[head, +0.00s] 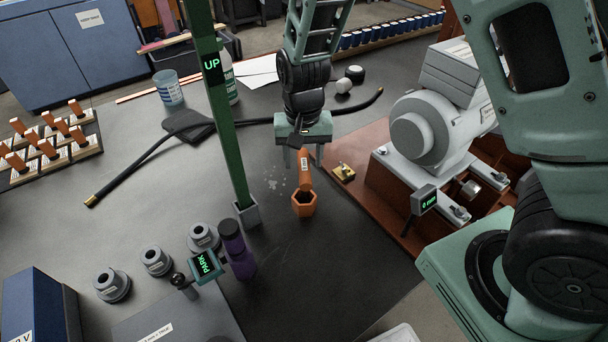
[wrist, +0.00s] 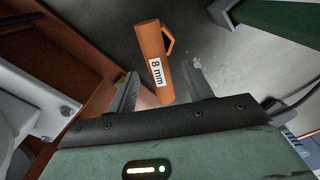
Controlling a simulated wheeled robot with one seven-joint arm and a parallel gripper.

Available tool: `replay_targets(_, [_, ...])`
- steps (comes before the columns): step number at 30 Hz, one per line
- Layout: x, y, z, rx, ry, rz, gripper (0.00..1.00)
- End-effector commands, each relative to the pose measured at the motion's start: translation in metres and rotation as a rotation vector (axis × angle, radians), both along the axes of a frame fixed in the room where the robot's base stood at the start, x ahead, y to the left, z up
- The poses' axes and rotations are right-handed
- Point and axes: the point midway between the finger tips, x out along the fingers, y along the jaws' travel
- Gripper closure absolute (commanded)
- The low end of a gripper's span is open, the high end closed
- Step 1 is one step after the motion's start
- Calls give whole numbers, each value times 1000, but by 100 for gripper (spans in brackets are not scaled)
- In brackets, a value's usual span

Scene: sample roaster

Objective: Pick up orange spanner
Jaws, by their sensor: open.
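The orange spanner (head: 304,180) lies on the dark bench top, with its ring-shaped head (head: 304,204) toward the front of the head view. In the wrist view the spanner (wrist: 154,50) shows an "8 mm" label, and its shaft runs between the two fingers. My gripper (head: 303,168) is open above the spanner, with one finger on each side of it. I cannot tell the exact height of the fingertips above the bench.
A green post (head: 228,130) marked "UP" stands close left of the gripper. A grey motor (head: 430,128) on a red-brown base stands to the right, with a small brass piece (head: 343,172) near its edge. A black hose (head: 150,150) crosses behind. Bare bench lies in front of the spanner.

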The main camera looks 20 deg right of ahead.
Motion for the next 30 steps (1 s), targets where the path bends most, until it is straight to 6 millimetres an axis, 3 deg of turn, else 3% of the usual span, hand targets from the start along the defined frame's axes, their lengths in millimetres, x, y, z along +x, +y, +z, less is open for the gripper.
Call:
replay_targets(7, [-1,-1,-19,0,3,-1,49])
replay_targets(15, [-1,-2,-56,0,2,1,49])
replay_targets(24, [0,-2,-61,1,0,0,49])
replay_targets(25, [0,-2,-61,1,0,0,52])
replay_targets(30, [-1,-2,-61,1,0,0,99])
